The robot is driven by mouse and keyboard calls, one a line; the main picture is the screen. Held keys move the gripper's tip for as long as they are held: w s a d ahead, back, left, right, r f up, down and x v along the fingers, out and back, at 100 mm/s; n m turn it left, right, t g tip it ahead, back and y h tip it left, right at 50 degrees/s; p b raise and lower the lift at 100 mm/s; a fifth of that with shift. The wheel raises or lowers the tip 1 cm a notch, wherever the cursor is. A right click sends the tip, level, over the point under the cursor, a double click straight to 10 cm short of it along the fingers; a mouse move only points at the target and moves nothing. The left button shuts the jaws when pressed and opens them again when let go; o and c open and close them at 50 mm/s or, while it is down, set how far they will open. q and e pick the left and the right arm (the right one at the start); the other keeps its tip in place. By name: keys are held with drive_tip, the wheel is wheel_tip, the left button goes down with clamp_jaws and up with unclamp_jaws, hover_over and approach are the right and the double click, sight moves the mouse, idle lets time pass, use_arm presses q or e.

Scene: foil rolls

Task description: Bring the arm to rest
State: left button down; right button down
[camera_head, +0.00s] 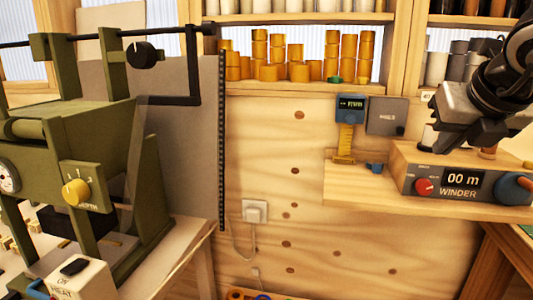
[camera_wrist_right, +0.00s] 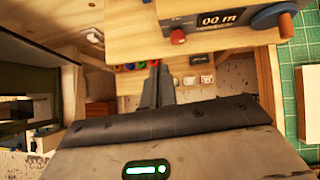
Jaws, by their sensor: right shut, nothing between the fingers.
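My right arm comes in from the upper right of the head view, and its dark gripper (camera_head: 452,128) is in front of and above the winder. In the right wrist view the two fingers of my right gripper (camera_wrist_right: 158,75) lie together, shut, with nothing held. My left gripper is not in view. The winder (camera_head: 455,180) is a wooden box with a grey front, a "00 m" display, a red knob and a blue crank. It also shows at the top of the right wrist view (camera_wrist_right: 217,20), apart from the fingers.
A green machine (camera_head: 75,150) with a yellow knob fills the left. Gold rolls (camera_head: 300,70) stand on the back shelf, grey ones (camera_head: 457,65) to the right. A wooden shelf (camera_head: 360,188) carries the winder. A green cutting mat (camera_wrist_right: 300,60) lies right.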

drive_tip(key=s+a+f+n+g+y, duration=0.25)
drive_tip(key=a+f+y, duration=0.3)
drive_tip(key=a, duration=0.45)
drive_tip(key=s+a+f+n+g+y, duration=0.1)
drive_tip(key=a+f+n+g+y, duration=0.15)
drive_tip(key=a+f+y, duration=0.4)
drive_tip(key=s+a+m+g+y, duration=0.2)
drive_tip(key=s+a+y, duration=0.3)
drive_tip(key=a+y, duration=0.5)
drive_tip(key=w+d+f+m+t+h, duration=0.25)
drive_tip(key=f+m+t+h, duration=0.3)
drive_tip(key=m+t, duration=0.55)
drive_tip(key=w+d+f+m+t+h, duration=0.2)
drive_tip(key=d+f+m+t+h, duration=0.3)
drive_tip(key=m, duration=1)
drive_tip(key=s+f+m+g+h, duration=0.2)
drive_tip(key=s+f, duration=0.2)
drive_tip(key=f, duration=0.3)
drive_tip(key=s+d+f+m+g+h, duration=0.1)
drive_tip(key=s+f+m+g+h, duration=0.1)
drive_tip(key=s+f, duration=0.3)
drive_tip(key=s+d+f+m+g+h, duration=0.1)
drive_tip(key=s+f+m+g+h, duration=0.1)
drive_tip(key=f, duration=0.8)
drive_tip(key=shift+s+d+f+m+h, duration=0.2)
drive_tip(key=shift+s+f+m+h, duration=0.3)
drive_tip(key=shift+s+m, duration=0.7)
drive_tip(key=shift+r, duration=0.1)
